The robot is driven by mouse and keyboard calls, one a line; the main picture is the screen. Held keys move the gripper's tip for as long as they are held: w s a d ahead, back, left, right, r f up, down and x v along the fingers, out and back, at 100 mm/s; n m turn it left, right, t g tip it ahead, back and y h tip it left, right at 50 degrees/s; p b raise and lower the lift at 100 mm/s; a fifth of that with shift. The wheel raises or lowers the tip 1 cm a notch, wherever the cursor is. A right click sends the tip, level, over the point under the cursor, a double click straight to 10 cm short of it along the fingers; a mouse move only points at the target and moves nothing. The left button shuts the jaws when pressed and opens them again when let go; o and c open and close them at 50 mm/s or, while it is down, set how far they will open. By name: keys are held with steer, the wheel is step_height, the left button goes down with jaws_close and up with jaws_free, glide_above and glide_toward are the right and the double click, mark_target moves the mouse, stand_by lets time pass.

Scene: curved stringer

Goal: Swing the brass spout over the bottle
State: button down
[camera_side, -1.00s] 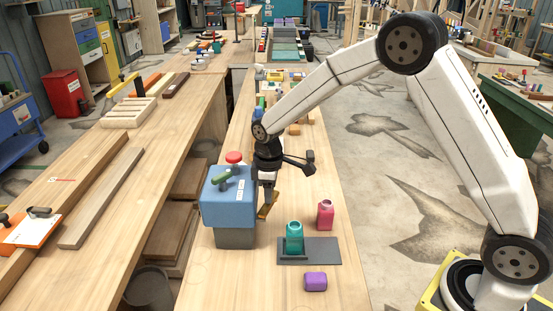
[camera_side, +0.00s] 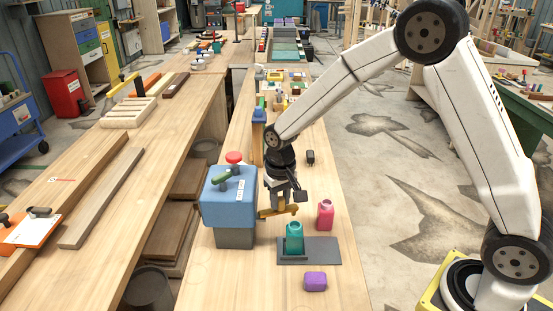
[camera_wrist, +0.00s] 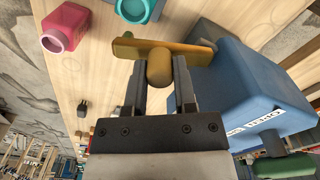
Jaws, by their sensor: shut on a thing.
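The brass spout (camera_side: 275,212) sticks out from the lower right side of the blue dispenser box (camera_side: 228,196). My gripper (camera_side: 280,200) is shut on the spout's upright knob. The wrist view shows the knob (camera_wrist: 160,68) between the two fingers (camera_wrist: 158,88), with the flat spout bar (camera_wrist: 130,48) beyond it. The teal bottle (camera_side: 294,238) stands upright on a dark grey plate (camera_side: 323,252), in front and to the right of the spout. The spout's free end is short of the bottle in the side view. Part of the bottle (camera_wrist: 135,8) is cut off by the top edge of the wrist view.
A pink bottle (camera_side: 325,214) stands behind and right of the teal one. A purple block (camera_side: 315,281) lies in front of the plate. Bare bench lies left of the plate.

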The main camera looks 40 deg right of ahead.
steer(key=shift+s+a+m, duration=0.2)
steer(key=shift+s+m, duration=0.05)
steer(key=shift+m, duration=0.65)
steer(key=shift+s+a+m, duration=0.2)
steer(key=shift+s+m, duration=0.05)
steer(key=shift+m, duration=0.65)
steer(key=shift+c, duration=2.1)
jaws_free()
steer(key=shift+r, duration=0.15)
step_height(320, 180, up, 8)
steer(key=shift+f, duration=0.2)
steer(key=shift+s, duration=0.15)
steer(key=s+d+f+n+t, duration=0.1)
steer(key=s+d+f+n, duration=0.1)
steer(key=s, duration=0.5)
steer(key=s+d+f+n+t, duration=0.1)
steer(key=s+d+f+n, duration=0.1)
steer(key=s+n, duration=0.2)
steer(key=s, duration=0.3)
steer(key=shift+s+d+t, duration=0.2)
steer(key=shift+s+t, duration=0.1)
steer(key=shift+s, duration=0.05)
